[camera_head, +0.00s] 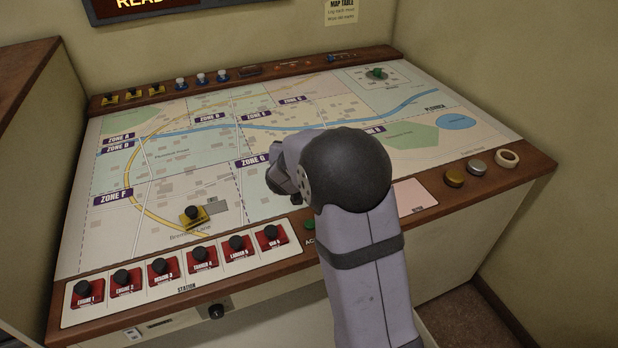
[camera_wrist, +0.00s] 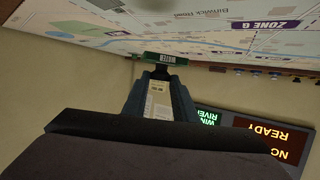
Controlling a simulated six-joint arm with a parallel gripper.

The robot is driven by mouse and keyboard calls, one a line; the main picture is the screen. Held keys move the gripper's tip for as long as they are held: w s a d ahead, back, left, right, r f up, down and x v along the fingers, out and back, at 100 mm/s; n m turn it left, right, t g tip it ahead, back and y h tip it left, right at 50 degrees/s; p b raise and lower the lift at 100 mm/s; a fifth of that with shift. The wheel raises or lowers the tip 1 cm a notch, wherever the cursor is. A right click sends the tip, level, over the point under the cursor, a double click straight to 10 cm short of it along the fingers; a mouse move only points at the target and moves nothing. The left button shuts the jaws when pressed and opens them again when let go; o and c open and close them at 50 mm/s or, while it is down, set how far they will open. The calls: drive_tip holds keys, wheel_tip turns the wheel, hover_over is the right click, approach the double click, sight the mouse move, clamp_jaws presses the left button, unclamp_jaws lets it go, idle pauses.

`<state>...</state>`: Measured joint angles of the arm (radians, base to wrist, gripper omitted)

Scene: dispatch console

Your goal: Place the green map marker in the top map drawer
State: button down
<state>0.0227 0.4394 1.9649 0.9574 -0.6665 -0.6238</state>
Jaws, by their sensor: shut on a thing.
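The green map marker (camera_wrist: 168,59), a flat green plate with white lettering and a dark knob, shows in the wrist view. My gripper (camera_wrist: 161,75) is shut on its knob. In the camera_head view my wrist hides the marker, and dark parts of my gripper (camera_head: 282,181) show at the wrist's left, over the map near ZONE G. A black knob (camera_head: 216,312) sits on the console's front face below the station row. I cannot tell whether it belongs to the top map drawer; no open drawer shows, and my arm covers part of the front.
The map table (camera_head: 270,150) fills the console top. Several red markers (camera_head: 163,268) stand along its front, and a yellow marker (camera_head: 194,215) stands on the map. A green knob (camera_head: 377,73) sits at the back right.

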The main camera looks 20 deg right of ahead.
drive_tip(key=shift+f, duration=4.85)
drive_tip(key=shift+f, duration=0.1)
drive_tip(key=c, duration=1.8)
unclamp_jaws()
drive_tip(key=shift+f+b, duration=0.1)
drive_tip(key=shift+b, duration=0.2)
drive_tip(key=shift+c, duration=0.2)
drive_tip(key=o, duration=0.4)
